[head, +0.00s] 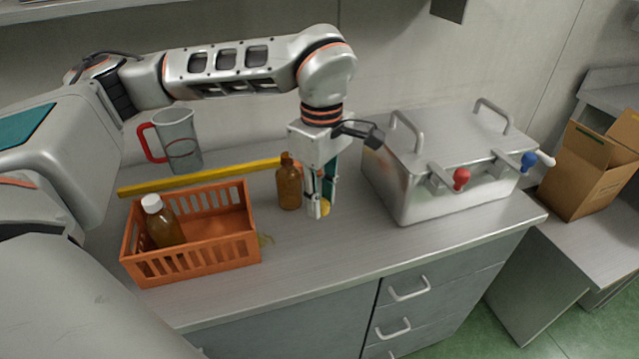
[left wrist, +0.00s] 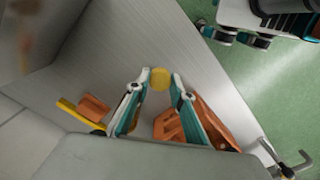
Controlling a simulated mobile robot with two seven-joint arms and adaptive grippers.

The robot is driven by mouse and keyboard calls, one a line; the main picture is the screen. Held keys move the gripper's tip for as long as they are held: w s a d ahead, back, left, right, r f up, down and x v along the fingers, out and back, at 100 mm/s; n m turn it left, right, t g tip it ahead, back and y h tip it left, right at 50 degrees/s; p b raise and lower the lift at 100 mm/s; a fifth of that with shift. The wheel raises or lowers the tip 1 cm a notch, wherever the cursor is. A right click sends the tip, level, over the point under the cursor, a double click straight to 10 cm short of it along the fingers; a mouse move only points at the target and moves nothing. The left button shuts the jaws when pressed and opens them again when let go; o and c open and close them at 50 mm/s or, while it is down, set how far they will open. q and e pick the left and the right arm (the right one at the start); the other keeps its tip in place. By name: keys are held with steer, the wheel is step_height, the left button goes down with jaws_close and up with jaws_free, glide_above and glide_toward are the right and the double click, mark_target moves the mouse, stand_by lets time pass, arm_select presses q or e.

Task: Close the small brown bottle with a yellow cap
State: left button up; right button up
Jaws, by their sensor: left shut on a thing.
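The small brown bottle (head: 289,185) stands upright on the counter, its neck bare of any cap. My left gripper (head: 318,211) points down just right of the bottle and in front of it, apart from the bottle's neck. It is shut on the yellow cap (head: 325,209), which also shows between the fingertips in the left wrist view (left wrist: 160,78). The cap is held low, near the counter top; whether it touches the counter cannot be told.
An orange crate (head: 190,268) holds a white-capped bottle (head: 163,222). Behind are a yellow bar (head: 200,176) and a jug with a red handle (head: 178,140). A steel box with levers (head: 440,160) stands close on the right. The counter's front strip is clear.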

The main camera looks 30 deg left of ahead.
arm_select(q)
steer(key=f+m, duration=0.1)
steer(key=m, duration=0.2)
steer(key=f+m, duration=0.1)
steer(key=m, duration=0.2)
steer(key=f+m, duration=0.1)
steer(key=m, duration=0.2)
steer(key=shift+w+d+f, duration=0.2)
steer(key=shift+d+f, duration=0.1)
steer(key=shift+f, duration=0.05)
steer(key=m, duration=0.1)
steer(key=f+m, duration=0.1)
steer(key=m, duration=0.2)
steer(key=shift+d+f, duration=0.1)
steer(key=shift+f, duration=0.15)
steer(key=m, duration=0.2)
steer(key=f+m, duration=0.1)
steer(key=shift+d+f+m, duration=0.15)
steer(key=shift+m, duration=0.25)
steer(key=shift+w, duration=0.1)
steer(key=shift+d, duration=0.15)
